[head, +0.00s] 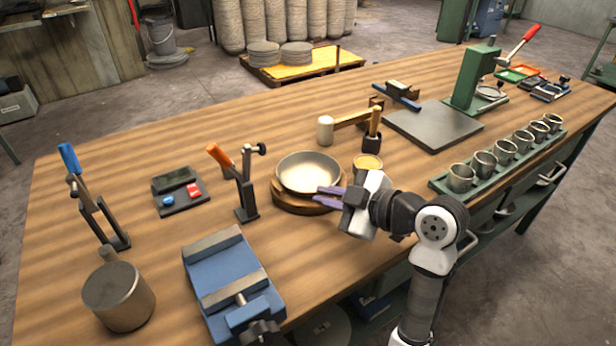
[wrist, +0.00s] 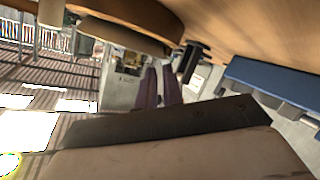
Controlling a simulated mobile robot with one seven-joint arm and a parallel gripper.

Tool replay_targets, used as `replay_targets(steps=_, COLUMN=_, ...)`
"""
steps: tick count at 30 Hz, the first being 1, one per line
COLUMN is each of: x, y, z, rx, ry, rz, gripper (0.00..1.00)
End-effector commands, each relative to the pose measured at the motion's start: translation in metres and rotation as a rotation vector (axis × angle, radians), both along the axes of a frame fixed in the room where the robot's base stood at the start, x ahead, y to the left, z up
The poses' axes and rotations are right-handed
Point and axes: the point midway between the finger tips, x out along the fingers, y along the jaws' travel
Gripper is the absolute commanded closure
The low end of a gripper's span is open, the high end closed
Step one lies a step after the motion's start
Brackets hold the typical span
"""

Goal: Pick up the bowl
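The bowl (head: 308,172) is a shallow, pale metal dish. It sits upright on a round wooden base (head: 292,200) near the middle of the workbench. My gripper (head: 322,195) is at the bowl's front right side, with its purple fingers pointing left toward the rim. The two fingers show a narrow gap between them, and nothing is seen held. In the wrist view the fingers (wrist: 161,84) also stand slightly apart, below a rounded wooden edge. Whether a fingertip touches the bowl or base cannot be told.
A toggle clamp with an orange handle (head: 245,195) stands close left of the bowl. A blue vise (head: 232,285) is in front left. Several metal cups in a green rack (head: 440,186) stand farther right.

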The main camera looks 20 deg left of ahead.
Motion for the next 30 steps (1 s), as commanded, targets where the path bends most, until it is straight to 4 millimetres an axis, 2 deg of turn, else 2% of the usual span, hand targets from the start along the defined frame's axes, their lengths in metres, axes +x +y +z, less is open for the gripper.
replay_targets(steps=7, x=0.004, y=0.018, z=-0.004, rx=0.001, ry=0.002, rz=0.000, gripper=0.92)
replay_targets(steps=12, x=0.008, y=0.044, z=-0.008, rx=0.000, ry=0.004, rz=0.002, gripper=0.92)
replay_targets(steps=16, x=0.013, y=0.057, z=-0.015, rx=0.001, ry=0.002, rz=0.001, gripper=0.92)
replay_targets(steps=24, x=0.015, y=0.060, z=-0.018, rx=0.001, ry=-0.001, rz=-0.002, gripper=0.92)
replay_targets(steps=27, x=0.015, y=0.060, z=-0.018, rx=0.001, ry=-0.001, rz=-0.002, gripper=1.00)
replay_targets(steps=30, x=0.015, y=0.060, z=-0.018, rx=0.001, ry=-0.001, rz=-0.002, gripper=1.00)
